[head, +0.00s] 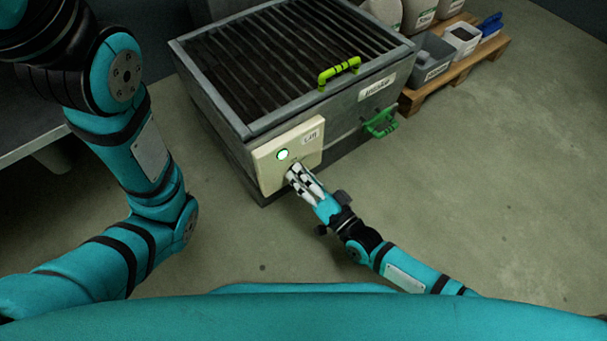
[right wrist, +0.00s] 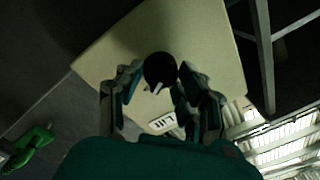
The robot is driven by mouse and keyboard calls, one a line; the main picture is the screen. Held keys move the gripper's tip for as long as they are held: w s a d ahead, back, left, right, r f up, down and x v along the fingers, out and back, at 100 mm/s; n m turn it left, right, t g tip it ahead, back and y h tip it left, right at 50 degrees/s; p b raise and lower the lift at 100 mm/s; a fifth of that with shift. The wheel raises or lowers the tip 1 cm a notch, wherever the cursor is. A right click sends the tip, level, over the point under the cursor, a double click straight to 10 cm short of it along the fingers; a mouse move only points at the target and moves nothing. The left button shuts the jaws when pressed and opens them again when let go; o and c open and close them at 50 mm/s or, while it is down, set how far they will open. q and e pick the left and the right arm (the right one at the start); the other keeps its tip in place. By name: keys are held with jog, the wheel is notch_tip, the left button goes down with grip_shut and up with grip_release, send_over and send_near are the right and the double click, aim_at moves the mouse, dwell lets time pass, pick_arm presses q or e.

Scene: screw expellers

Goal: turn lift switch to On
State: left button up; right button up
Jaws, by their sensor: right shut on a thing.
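The lift switch is a round black knob (right wrist: 160,68) on a cream panel (head: 266,172) at the front corner of a grey metal box. A white mark shows on the knob in the right wrist view. My right gripper (head: 293,175) is shut on the knob, its fingers on both sides of it. The fingers hide the knob in the head view. The panel's round light (head: 282,154) glows green-white.
The slatted metal box (head: 213,101) has a yellow-green handle (head: 339,72) on top and a green handle (head: 380,123) on its side. A wooden pallet (head: 460,67) with several bins stands behind. A grey table (head: 30,134) is at left. The floor at right is clear.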

jog(key=o, duration=1.2)
jog(key=shift+c, duration=0.2)
jog(key=shift+s, duration=0.1)
jog(key=v, duration=1.1)
jog(key=shift+s+d, duration=0.3)
